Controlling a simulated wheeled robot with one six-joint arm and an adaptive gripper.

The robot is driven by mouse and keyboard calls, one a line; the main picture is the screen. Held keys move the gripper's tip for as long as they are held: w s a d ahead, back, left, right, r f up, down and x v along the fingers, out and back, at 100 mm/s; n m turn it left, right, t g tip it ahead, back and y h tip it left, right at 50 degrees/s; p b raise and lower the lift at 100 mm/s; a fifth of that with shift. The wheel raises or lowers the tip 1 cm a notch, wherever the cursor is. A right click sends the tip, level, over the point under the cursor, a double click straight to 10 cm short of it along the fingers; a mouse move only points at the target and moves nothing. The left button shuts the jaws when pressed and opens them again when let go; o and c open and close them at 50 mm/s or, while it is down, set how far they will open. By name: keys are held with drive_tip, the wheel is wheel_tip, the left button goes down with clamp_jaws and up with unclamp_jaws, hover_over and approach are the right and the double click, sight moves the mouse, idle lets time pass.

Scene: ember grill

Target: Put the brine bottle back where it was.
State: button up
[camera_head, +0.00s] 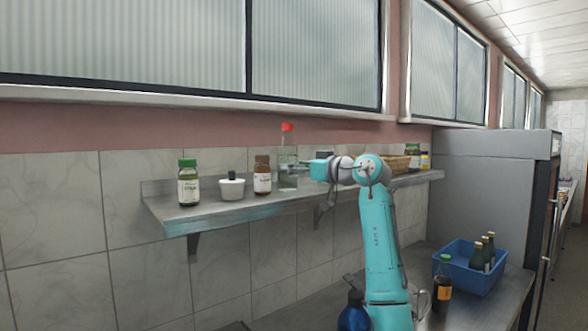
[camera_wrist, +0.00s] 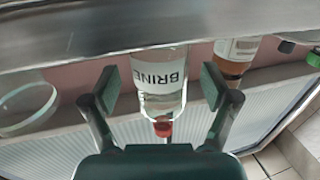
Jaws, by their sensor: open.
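The brine bottle (camera_head: 288,172) is clear with a red cap and stands upright on the wall shelf (camera_head: 225,211). In the wrist view, which is upside down, the bottle (camera_wrist: 162,82) shows its white BRINE label between my two fingers. My gripper (camera_head: 303,168) reaches it from the right, level with its body. In the wrist view my gripper (camera_wrist: 160,88) is open, with a gap visible between each finger pad and the glass. The bottle's base meets the shelf at the top of that view.
Left of it stand a brown bottle (camera_head: 262,175), a small white pot (camera_head: 231,187) and a green-capped bottle (camera_head: 188,184). A basket (camera_head: 397,163) and jars (camera_head: 413,155) are to the right. Below are a blue crate (camera_head: 462,276), a dark bottle (camera_head: 442,285) and a blue bottle (camera_head: 353,312).

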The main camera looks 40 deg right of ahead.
drive_tip(key=v, duration=1.2)
drive_tip(key=shift+r, duration=0.1)
